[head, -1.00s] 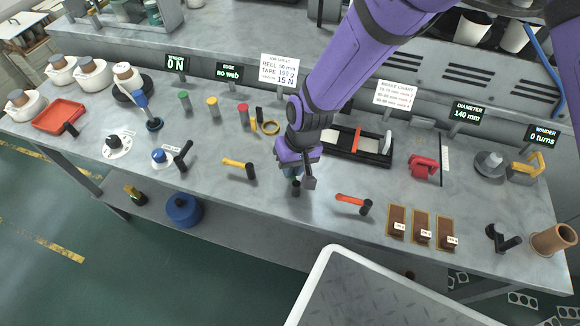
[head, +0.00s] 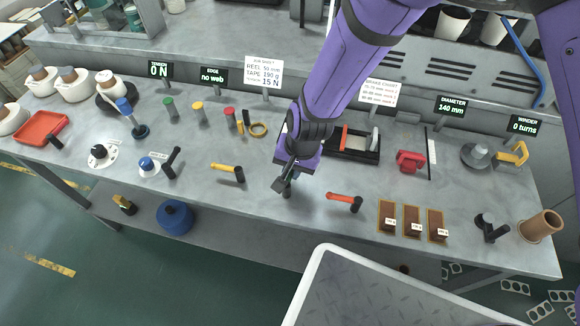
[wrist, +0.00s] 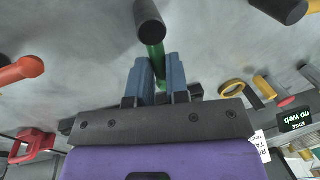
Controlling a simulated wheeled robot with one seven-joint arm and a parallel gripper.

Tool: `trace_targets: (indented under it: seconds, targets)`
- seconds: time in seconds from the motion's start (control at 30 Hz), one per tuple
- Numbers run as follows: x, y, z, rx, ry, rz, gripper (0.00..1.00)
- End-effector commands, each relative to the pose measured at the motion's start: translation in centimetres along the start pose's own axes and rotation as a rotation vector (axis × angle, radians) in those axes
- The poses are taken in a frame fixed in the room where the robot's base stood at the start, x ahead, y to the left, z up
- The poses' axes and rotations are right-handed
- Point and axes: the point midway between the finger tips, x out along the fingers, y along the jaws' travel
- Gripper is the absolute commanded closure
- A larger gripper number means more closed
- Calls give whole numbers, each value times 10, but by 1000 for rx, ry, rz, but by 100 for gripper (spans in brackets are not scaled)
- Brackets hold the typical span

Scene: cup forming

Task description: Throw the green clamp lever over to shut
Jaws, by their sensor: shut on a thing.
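The green clamp lever (wrist: 157,52) is a short green bar with a black cylindrical knob (wrist: 150,20) at its end. In the wrist view it lies between the two blue fingers of my gripper (wrist: 158,70), which are shut on it just behind the knob. In the head view my gripper (head: 286,182) is low over the bench at the middle. There the black knob (head: 287,192) shows just below the fingers, and most of the green bar is hidden behind the gripper.
A yellow lever (head: 226,168) with a black knob lies to the left on the grey bench (head: 262,205), and a red-orange lever (head: 342,198) to the right. A black tray (head: 357,150) stands behind to the right.

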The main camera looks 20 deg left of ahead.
Motion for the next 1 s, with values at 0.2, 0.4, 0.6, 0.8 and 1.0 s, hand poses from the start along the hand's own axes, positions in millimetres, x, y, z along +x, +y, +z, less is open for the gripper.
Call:
trace_targets:
  seconds: [0.2,0.4,0.6,0.8,1.0]
  targets:
    - [0,1,0,16,3,0,100]
    - [0,1,0,16,4,0,100]
    - [0,1,0,16,3,0,59]
    - [0,1,0,14,3,0,59]
    - [-8,0,0,13,5,-1,59]
